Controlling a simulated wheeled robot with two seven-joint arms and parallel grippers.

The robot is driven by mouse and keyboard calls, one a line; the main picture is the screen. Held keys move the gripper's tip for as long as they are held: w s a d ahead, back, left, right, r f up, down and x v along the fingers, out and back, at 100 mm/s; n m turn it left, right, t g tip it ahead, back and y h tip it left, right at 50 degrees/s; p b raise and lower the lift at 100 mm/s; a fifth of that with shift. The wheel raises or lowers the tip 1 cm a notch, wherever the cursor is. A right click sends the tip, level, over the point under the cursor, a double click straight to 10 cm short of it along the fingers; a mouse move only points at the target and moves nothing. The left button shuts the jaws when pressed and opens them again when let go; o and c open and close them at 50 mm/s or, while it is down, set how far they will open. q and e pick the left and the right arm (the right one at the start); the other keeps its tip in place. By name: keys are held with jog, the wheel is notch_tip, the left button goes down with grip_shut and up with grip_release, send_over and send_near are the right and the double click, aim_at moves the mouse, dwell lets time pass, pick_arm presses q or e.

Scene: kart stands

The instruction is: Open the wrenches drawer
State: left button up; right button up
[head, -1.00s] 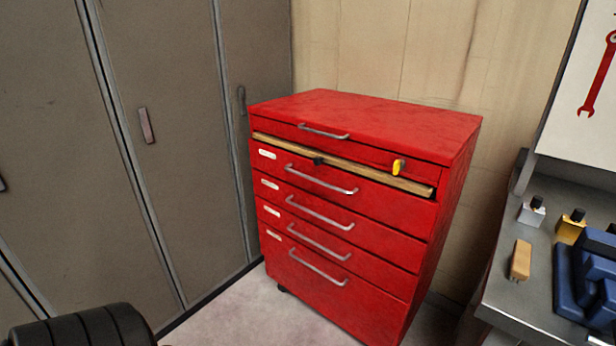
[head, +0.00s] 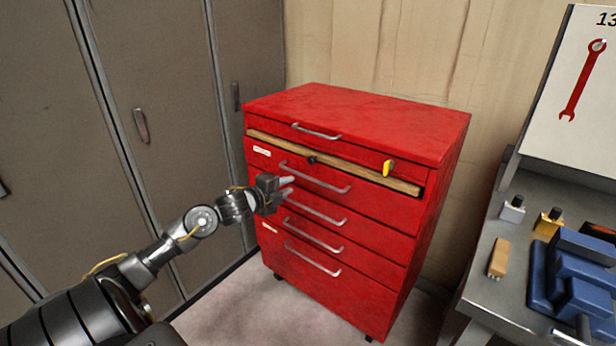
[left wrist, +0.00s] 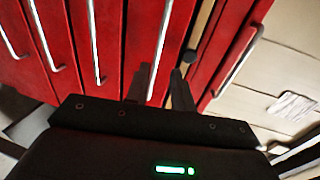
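The red tool cabinet (head: 345,245) has several drawers with silver bar handles; the white labels are too small to read. My left gripper (head: 289,186) is open and empty in front of the left part of the cabinet, near the handle (head: 325,180) of the drawer just below the wooden bar. In the left wrist view, that handle (left wrist: 160,50) lines up between the two dark fingertips (left wrist: 161,76); I cannot tell whether they reach around it. The gripper and forearm hide some drawer labels. My right gripper is out of view.
A wooden bar (head: 350,171) crosses the upper front of the cabinet, with a yellow key-like piece (head: 389,168) and a black knob (head: 311,160). Grey lockers (head: 150,60) stand close on the left. A grey bench (head: 500,295) with blue parts (head: 575,280) is on the right.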

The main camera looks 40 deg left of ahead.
aim_at(307, 178)
pick_arm(q)
jog(key=w, duration=0.3)
jog(key=w+f, duration=0.1)
jog(key=w, duration=0.3)
jog(key=w+f, duration=0.1)
jog(key=w, duration=0.2)
jog(key=shift+w+a+f, duration=0.1)
jog(key=shift+w+f, duration=0.1)
jog(key=shift+w, duration=0.1)
grip_shut()
